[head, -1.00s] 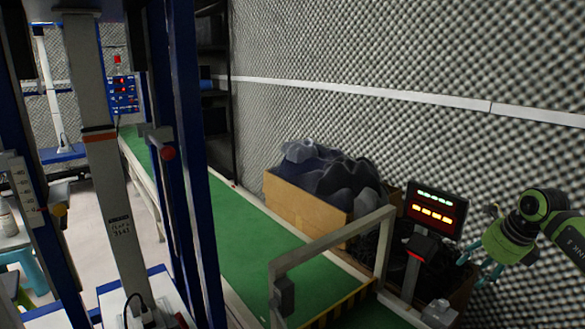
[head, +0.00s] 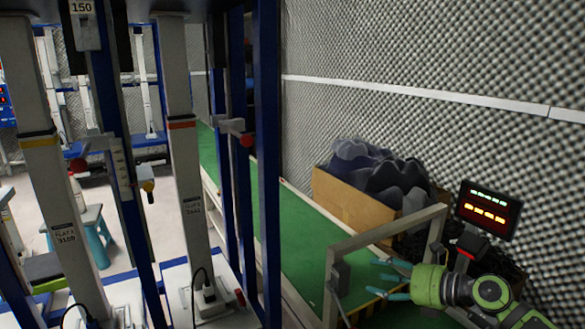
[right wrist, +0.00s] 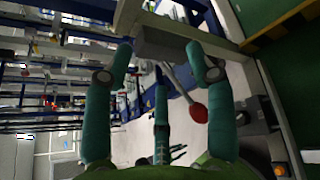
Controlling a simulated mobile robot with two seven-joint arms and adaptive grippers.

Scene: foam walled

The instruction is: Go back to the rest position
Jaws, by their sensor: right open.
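My right gripper (head: 388,278) is at the lower right of the head view, with a green wrist and teal fingers. It is open, and nothing shows between its fingers. It appears in front of the grey conveyor frame. In the right wrist view its teal fingers (right wrist: 158,100) stand spread apart, with a red-tipped lever (right wrist: 198,112) showing beyond them. My left gripper is not in the head view.
A green conveyor (head: 300,235) runs along the foam wall (head: 400,60). A cardboard box (head: 345,205) of dark foam pieces stands beside it. A display (head: 488,210) with lit digits is at the right. Tall grey and blue posts (head: 182,150) fill the left.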

